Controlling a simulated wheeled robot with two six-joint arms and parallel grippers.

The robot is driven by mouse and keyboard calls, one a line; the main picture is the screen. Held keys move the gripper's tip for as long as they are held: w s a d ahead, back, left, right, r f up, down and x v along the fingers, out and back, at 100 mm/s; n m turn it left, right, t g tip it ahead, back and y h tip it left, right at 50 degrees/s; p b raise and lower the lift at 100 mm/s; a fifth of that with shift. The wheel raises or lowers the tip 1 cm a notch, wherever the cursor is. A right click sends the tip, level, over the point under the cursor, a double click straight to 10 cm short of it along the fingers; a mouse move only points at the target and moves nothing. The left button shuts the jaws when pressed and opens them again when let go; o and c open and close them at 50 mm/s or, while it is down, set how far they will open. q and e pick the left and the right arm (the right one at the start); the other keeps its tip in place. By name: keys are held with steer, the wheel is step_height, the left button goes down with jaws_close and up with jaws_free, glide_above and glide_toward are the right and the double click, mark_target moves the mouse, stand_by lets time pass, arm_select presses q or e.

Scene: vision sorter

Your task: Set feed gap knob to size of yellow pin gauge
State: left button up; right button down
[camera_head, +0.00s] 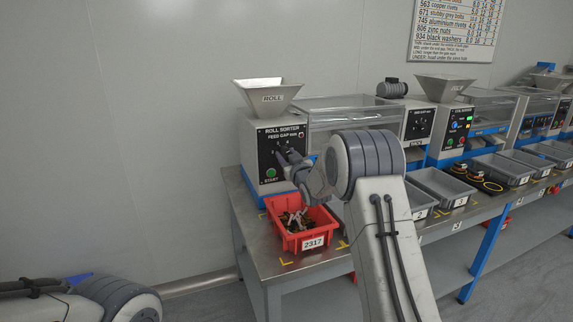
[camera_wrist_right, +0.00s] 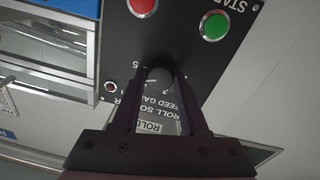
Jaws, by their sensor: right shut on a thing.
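The roll sorter (camera_head: 252,150) stands at the left end of the bench, with a black panel marked ROLL SORTER and FEED GAP. My right gripper (camera_head: 286,154) is at this panel. In the right wrist view the panel appears upside down, and my right gripper (camera_wrist_right: 160,78) is shut on the round dark feed gap knob (camera_wrist_right: 160,73). The fingers cover most of the dial; a few numbers show beside them, but the setting cannot be read. I cannot pick out a yellow pin gauge. My left gripper is out of view; only part of the left arm shows at bottom left.
A red bin (camera_head: 316,239) labelled 2317 holds small parts below the sorter. A green START button (camera_wrist_right: 215,26) and a red button (camera_wrist_right: 142,5) are on the panel. Grey trays (camera_head: 441,187) line the bench front. Yellow and dark small items (camera_head: 489,184) lie between trays.

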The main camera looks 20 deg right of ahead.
steer(key=n+b, duration=0.5)
steer(key=shift+f, duration=0.25)
steer(key=shift+r+n+y+b, duration=0.15)
steer(key=shift+n+y+b, duration=0.25)
steer(key=shift+n+b, duration=0.65)
steer(key=shift+n, duration=0.35)
steer(key=shift+c, duration=2.2)
jaws_free()
steer(key=shift+s, duration=0.1)
steer(key=s, duration=1)
steer(key=shift+s, duration=0.15)
steer(key=shift+f, duration=0.2)
